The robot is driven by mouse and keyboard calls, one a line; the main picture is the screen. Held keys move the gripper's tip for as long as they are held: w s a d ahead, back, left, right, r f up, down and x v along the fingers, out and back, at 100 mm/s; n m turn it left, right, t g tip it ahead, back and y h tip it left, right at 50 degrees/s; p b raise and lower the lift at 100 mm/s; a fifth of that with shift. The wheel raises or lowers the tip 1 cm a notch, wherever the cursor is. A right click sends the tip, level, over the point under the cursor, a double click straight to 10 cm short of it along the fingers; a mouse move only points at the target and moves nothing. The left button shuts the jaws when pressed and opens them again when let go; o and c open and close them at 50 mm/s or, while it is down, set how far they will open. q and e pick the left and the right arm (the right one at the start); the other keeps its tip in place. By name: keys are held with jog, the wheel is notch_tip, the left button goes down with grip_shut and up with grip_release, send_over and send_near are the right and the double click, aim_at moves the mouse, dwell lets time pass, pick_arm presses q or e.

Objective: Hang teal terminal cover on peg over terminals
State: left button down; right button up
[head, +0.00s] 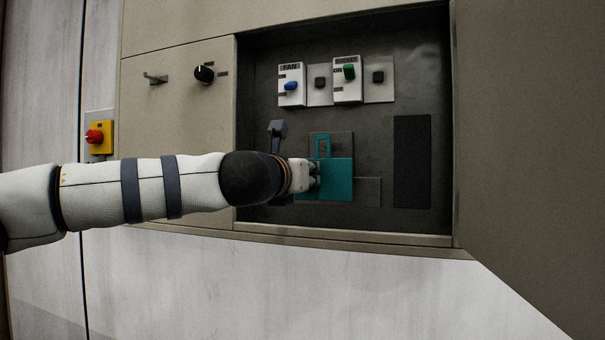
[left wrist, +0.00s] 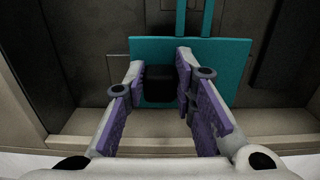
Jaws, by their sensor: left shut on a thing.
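The teal terminal cover (head: 338,182) is a flat plate with an open loop at its top, held upright inside the recessed panel in the head view. In the left wrist view the cover (left wrist: 228,62) spans the width ahead of my fingers, with a dark block (left wrist: 159,84) between the fingertips. My left gripper (head: 314,173) is at the cover's left side; in the left wrist view the gripper (left wrist: 158,82) is shut on that dark block on the cover. A grey plate (head: 345,139) shows behind the loop. I cannot make out the peg or the terminals. My right gripper is not in view.
Above are a FAN switch (head: 291,86) with a blue lever and a switch (head: 348,78) with a green lever. A dark lever (head: 277,130) stands above my wrist. A black panel (head: 412,161) lies to the right. The recess has a bottom ledge (head: 350,236).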

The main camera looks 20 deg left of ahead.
pick_arm(q)
jog(key=shift+r, duration=0.1)
dwell(0.3)
jog(key=shift+w, duration=1.45)
jog(key=shift+f, duration=0.5)
jog(key=shift+r, duration=0.2)
jog(key=c, duration=1.2)
grip_release()
jog(key=shift+c, duration=0.2)
